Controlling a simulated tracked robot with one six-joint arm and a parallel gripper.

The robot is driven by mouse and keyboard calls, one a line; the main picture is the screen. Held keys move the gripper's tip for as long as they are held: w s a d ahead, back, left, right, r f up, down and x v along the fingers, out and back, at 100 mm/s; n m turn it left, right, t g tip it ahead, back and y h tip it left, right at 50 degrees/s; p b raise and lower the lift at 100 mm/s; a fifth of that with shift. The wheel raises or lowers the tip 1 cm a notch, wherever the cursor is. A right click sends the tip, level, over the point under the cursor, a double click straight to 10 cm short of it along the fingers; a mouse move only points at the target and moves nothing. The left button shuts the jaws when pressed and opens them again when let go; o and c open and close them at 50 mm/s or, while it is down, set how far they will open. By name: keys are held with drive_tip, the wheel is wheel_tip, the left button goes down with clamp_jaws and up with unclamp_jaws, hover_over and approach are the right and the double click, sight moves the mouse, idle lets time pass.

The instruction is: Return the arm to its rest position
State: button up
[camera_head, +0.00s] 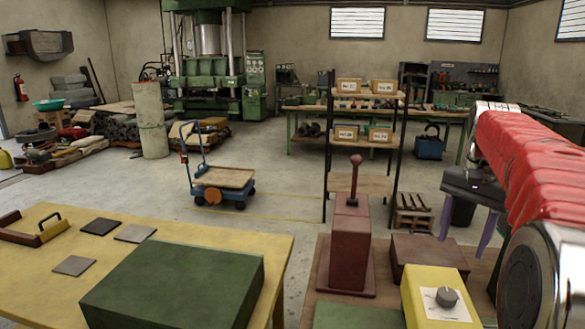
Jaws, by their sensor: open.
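My arm extends from the lower right, with a red ribbed sleeve (530,155) over its link. My gripper (461,245) hangs from the arm's far end, with a dark body and two purple fingers pointing down. The fingers stand apart with nothing visible between them. The gripper appears in front of the room's floor, right of the maroon stand. Its right finger is partly close to my arm's link in the picture.
A yellow table (190,232) with a green block (175,285) is at the lower left. A maroon lever stand (350,245) and a yellow knob box (440,297) are near the arm. A shelf rack (360,185), a blue cart (222,178) and a green press stand beyond. Open floor lies between.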

drive_tip(key=s+a+f+n+t, duration=0.2)
drive_tip(key=s+a+f+n, duration=0.3)
drive_tip(key=s+a, duration=0.5)
drive_tip(key=s+a+f+n+t, duration=0.3)
drive_tip(key=s+a+f+n, duration=0.2)
drive_tip(key=s+a, duration=0.5)
drive_tip(key=a, duration=0.4)
drive_tip(key=shift+s+a+f+n, duration=0.2)
drive_tip(key=shift+s+a+n, duration=0.1)
drive_tip(key=shift+s+a, duration=0.1)
drive_tip(key=shift+c, duration=0.2)
